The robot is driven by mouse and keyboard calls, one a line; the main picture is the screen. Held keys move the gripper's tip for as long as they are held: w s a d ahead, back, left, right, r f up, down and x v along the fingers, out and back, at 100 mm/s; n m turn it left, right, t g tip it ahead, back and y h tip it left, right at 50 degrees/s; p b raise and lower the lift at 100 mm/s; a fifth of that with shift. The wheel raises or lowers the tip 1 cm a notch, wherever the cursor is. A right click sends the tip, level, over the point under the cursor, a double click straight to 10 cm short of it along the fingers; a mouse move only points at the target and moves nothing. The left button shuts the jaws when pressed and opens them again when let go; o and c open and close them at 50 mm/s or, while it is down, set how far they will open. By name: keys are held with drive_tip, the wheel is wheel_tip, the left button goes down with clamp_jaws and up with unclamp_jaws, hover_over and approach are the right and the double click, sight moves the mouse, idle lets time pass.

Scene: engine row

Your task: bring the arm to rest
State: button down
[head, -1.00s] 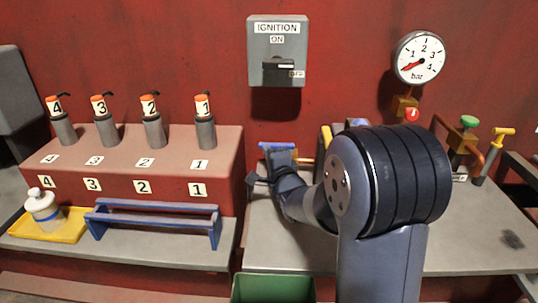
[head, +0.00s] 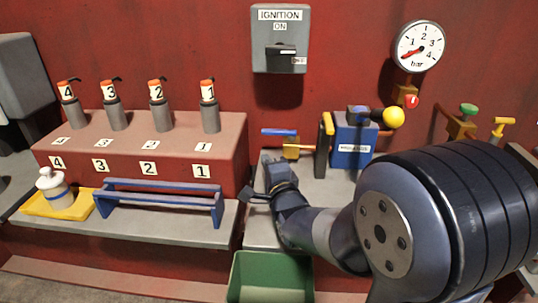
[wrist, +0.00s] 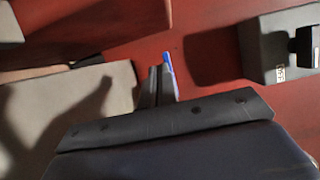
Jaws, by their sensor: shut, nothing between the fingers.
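My arm reaches in from the lower right of the head view, its large dark joint in front of the right-hand bench. My gripper (head: 256,197) is at the arm's far end, low at the left edge of that bench, close to the blue rack's right end in the picture. In the wrist view my gripper (wrist: 158,72) shows as two narrow dark fingers close together. It is shut and holds nothing. I cannot tell from the views how high it is above the bench.
A green bin (head: 270,277) is below.

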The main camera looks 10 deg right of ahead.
drive_tip(key=shift+s+a, duration=0.25)
drive_tip(key=shift+s, duration=0.9)
drive_tip(key=shift+w, duration=0.1)
